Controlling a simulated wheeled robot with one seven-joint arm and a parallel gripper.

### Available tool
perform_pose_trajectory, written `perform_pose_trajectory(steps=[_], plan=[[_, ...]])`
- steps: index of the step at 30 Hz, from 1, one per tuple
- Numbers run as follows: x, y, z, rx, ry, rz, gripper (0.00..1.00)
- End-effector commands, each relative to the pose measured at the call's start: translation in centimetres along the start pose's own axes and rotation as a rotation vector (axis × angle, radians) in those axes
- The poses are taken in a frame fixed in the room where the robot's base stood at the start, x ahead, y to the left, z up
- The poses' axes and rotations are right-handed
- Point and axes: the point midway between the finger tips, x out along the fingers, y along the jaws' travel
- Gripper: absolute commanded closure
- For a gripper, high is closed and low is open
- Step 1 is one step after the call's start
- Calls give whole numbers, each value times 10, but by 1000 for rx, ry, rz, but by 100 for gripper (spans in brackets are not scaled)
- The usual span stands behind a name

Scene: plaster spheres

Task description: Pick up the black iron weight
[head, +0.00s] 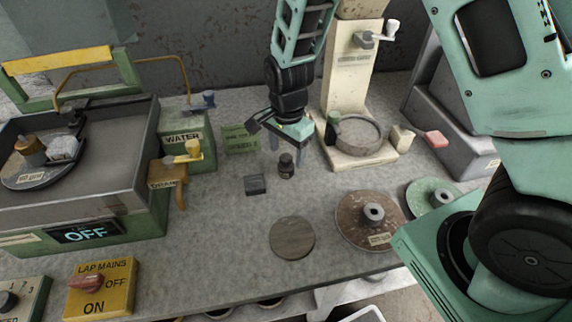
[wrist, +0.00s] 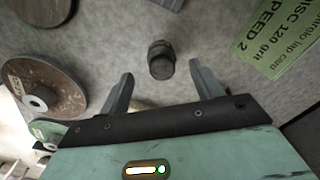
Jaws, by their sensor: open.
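The black iron weight (head: 286,165) stands upright on the grey bench, a small dark cylinder with a narrower knob on top. In the wrist view the weight (wrist: 161,60) lies beyond the fingertips, roughly midway between them. My gripper (head: 283,143) is open and empty, just above and behind the weight in the head view. Its two fingers (wrist: 161,80) are apart in the wrist view, and neither appears to touch the weight.
A dark square block (head: 255,185) lies left of the weight. A green label card (head: 240,139) is behind it. A cream stand (head: 352,140) rises close on the right. A grey disc (head: 292,240) and a brown disc (head: 352,222) lie in front.

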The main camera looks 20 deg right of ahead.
Motion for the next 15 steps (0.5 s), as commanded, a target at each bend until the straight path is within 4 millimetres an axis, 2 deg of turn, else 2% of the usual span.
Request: perform_pose_trajectory(steps=[7, 15], plan=[[32, -1, 0, 0, 0, 3, 35], [40, -2, 0, 0, 0, 0, 35]])
